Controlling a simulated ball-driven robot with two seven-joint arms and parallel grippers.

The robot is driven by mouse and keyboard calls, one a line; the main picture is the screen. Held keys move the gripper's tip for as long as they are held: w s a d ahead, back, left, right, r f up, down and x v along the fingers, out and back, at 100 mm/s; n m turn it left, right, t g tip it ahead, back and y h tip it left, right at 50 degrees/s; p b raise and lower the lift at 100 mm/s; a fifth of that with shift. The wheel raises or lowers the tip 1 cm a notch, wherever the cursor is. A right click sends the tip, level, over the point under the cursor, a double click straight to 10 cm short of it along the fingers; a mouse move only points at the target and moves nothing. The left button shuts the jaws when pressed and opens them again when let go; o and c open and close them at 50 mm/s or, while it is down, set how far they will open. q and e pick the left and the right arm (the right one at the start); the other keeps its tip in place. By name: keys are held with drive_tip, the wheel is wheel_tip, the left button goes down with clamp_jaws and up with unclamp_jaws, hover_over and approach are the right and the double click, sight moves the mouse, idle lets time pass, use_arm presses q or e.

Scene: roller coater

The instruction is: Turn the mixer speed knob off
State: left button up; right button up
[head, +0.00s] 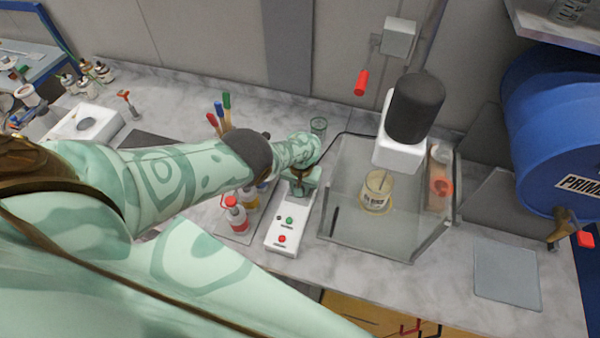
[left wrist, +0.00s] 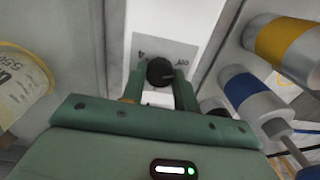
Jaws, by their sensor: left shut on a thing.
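The control box (head: 281,241) is white, with a green button and a red button on its near half. My left gripper (head: 299,190) reaches down over its far half and hides the knob in the head view. In the left wrist view, the black speed knob (left wrist: 160,70) sits between the two fingers of my left gripper (left wrist: 160,83), which is shut on it. The grey dial plate around it shows an "OFF" mark to the right and a "4" to the left. A pale line on the knob points roughly right. My right gripper is in neither view.
The mixer (head: 415,108) stands right of the box, above a labelled beaker (head: 376,192) inside a clear enclosure (head: 343,205). Bottles (head: 236,214) stand close left of the box, and pens (head: 226,112) behind. A grey mat (head: 507,275) lies at right.

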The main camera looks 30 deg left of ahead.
use_arm(q)
drive_tip(key=shift+n, duration=1)
drive_tip(key=o, duration=1)
drive_tip(key=shift+r, duration=0.1)
